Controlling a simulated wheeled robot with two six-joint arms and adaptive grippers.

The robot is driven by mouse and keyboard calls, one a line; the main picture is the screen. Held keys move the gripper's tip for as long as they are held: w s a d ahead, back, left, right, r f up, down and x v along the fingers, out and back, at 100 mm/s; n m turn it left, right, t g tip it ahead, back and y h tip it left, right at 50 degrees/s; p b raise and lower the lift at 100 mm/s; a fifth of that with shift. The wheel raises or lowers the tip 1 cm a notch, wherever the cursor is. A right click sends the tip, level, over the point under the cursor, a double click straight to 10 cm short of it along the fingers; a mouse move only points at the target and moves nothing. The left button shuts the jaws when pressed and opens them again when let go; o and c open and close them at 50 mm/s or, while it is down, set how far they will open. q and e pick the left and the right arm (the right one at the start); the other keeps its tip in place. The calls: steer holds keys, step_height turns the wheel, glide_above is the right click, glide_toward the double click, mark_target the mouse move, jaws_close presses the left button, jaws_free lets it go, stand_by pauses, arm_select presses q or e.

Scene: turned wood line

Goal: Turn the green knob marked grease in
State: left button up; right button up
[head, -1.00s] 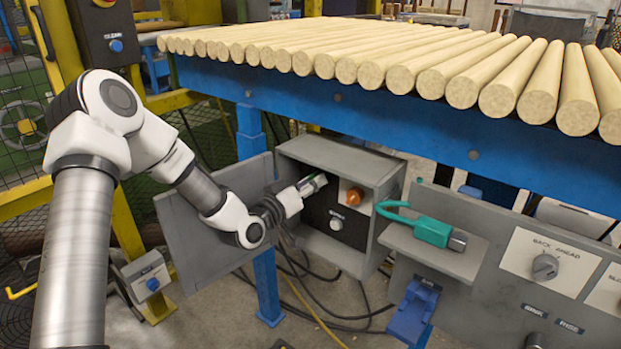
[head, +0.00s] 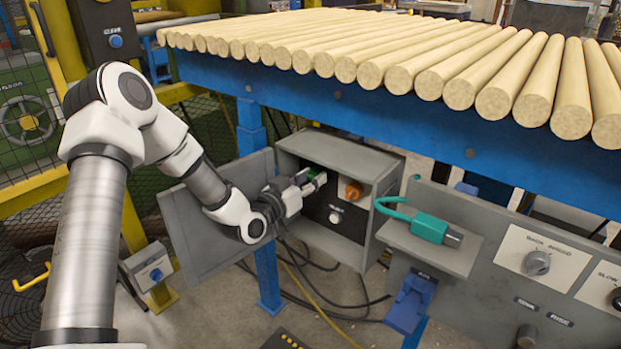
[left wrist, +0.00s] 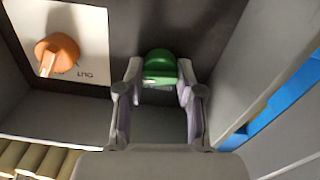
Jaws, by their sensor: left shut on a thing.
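The green knob (left wrist: 160,63) sits on the dark panel inside an open grey box, and it shows small in the head view (head: 312,173). My left gripper (left wrist: 160,72) is shut on it, with one finger on each side. In the head view the left gripper (head: 318,181) reaches into the box from the left. A pale pointer mark shows on the front of the knob. The knob's label is mostly hidden, so I cannot read it. My right gripper is in neither view.
An orange knob (left wrist: 57,54) on a white plate is beside the green one. A pale knob (head: 335,216) is lower on the panel. The open box door (head: 215,220) stands left, near my arm. A teal pendant (head: 430,228) lies on a shelf at right.

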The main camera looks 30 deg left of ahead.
arm_select(q)
steer(key=o, duration=1.2)
steer(key=shift+c, duration=0.2)
